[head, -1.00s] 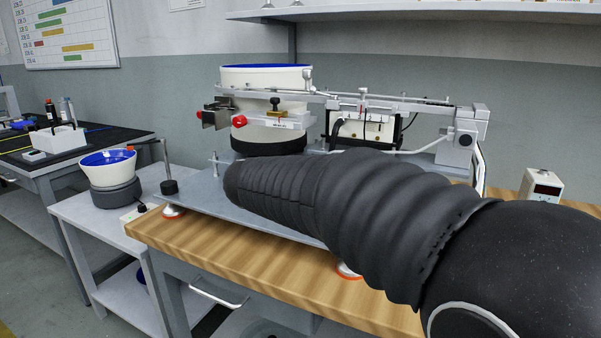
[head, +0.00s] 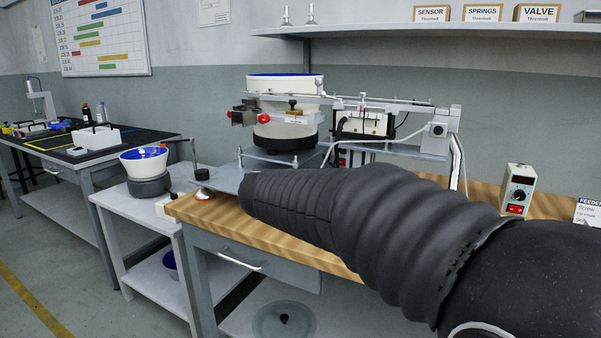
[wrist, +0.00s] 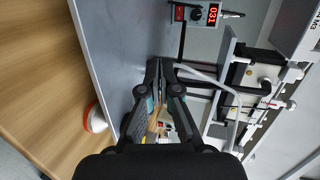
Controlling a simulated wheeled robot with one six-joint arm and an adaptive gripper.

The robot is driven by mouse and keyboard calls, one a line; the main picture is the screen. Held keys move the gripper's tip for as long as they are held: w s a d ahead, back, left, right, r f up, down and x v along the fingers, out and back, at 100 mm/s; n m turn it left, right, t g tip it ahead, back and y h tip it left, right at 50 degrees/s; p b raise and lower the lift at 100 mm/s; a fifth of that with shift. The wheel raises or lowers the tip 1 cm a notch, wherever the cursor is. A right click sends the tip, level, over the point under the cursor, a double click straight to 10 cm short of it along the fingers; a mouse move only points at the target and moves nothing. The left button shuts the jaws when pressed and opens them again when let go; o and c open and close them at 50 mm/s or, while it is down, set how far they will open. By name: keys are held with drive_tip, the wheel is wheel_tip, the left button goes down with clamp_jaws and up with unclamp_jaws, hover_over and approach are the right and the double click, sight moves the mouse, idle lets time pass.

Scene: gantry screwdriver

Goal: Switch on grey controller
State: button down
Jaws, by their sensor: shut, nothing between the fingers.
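In the wrist view a small grey controller (wrist: 205,14) with a lit red display reading 031, a knob and a red switch lies at the top edge, turned on its side in the picture. My gripper (wrist: 160,66) is shut and empty, apart from the controller, with its tips below and left of it. In the head view a pale controller box (head: 517,190) with a dark knob and red switch stands at the right of the wooden bench. I cannot tell whether both views show the same box. My arm hides the gripper in the head view.
The gantry with its bowl feeder (head: 284,125) stands on a grey plate (head: 226,180) on the wooden bench (head: 232,226). A grey rail assembly is close right of my gripper in the wrist view. A side table (head: 110,198) carries another bowl (head: 144,160).

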drive_tip(key=a+n+y, duration=0.2)
drive_tip(key=a+n, duration=0.1)
drive_tip(key=a+f+n+y, duration=0.1)
drive_tip(key=a+n+y, duration=0.2)
drive_tip(key=a, duration=0.1)
drive_tip(key=a+f+n+t+y, duration=0.1)
drive_tip(key=a+n+y, duration=0.2)
drive_tip(key=shift+s+a+f+n, duration=0.25)
drive_tip(key=shift+s+a+n, duration=0.05)
drive_tip(key=shift+s, duration=0.05)
drive_tip(key=s+n+y, duration=0.1)
drive_tip(key=s+a+f+n, duration=0.1)
drive_tip(key=shift+s+a+n+g+y, duration=0.1)
drive_tip(key=shift+a+n+g+y, duration=0.1)
drive_tip(key=shift+n+g+y, duration=0.15)
drive_tip(key=s+d+f+n+g, duration=0.3)
drive_tip(key=s+d+f+n, duration=0.1)
drive_tip(key=s, duration=0.3)
drive_tip(key=s+d+f+n+g, duration=0.3)
drive_tip(key=s+d+f, duration=0.1)
drive_tip(key=s, duration=0.4)
drive_tip(key=s+d+f+n+g, duration=0.3)
drive_tip(key=s+f+n, duration=0.1)
drive_tip(key=s, duration=0.3)
drive_tip(key=s+d+h, duration=0.4)
drive_tip(key=s+d, duration=0.7)
drive_tip(key=d, duration=0.4)
drive_tip(key=shift+m+t, duration=0.45)
